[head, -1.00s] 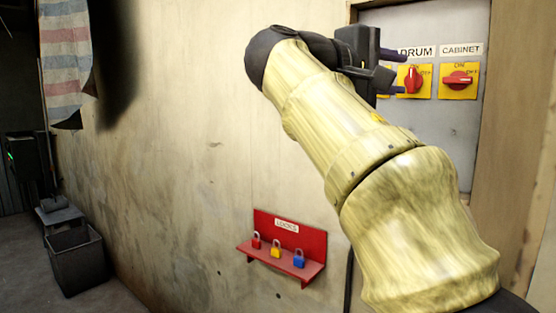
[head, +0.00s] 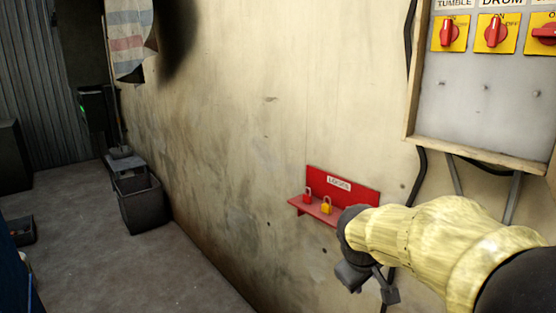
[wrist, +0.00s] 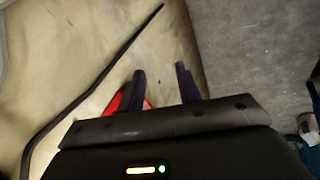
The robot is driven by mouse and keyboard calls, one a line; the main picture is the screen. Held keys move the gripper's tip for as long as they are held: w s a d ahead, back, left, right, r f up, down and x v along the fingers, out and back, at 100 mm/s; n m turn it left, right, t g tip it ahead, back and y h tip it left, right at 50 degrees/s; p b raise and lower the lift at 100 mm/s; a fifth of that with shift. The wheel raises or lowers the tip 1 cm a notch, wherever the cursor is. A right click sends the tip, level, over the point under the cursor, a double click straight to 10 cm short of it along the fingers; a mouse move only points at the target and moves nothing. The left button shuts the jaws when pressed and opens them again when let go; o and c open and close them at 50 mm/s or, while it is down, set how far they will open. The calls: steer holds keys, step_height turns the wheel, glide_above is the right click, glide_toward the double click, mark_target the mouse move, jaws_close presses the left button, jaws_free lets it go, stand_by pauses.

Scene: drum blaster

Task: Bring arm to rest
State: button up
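My arm (head: 440,240) wears a yellowish cover and reaches in from the lower right in the head view. My gripper (head: 370,288) hangs dark at its end, in front of the wall and just below the red lock shelf. In the wrist view, the two dark fingers of my gripper (wrist: 162,85) stand apart with nothing between them. The red lock shelf (head: 358,193) shows behind the left finger in the wrist view (wrist: 113,104). My arm covers the shelf's right part.
A red padlock (head: 307,197) and a yellow padlock (head: 326,207) are on the shelf. A grey panel (head: 480,105) with red-and-yellow switches (head: 497,33) is at upper right. A dark bin (head: 141,205) stands by the wall. Grey floor (head: 90,250) is open at left.

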steer(key=s+a+f+m+g+y, duration=0.2)
steer(key=s+f+m, duration=0.4)
steer(key=s+f, duration=0.6)
steer(key=shift+s+a+f+y, duration=0.15)
steer(key=shift+a+f+y, duration=0.4)
steer(key=shift+f+y, duration=0.05)
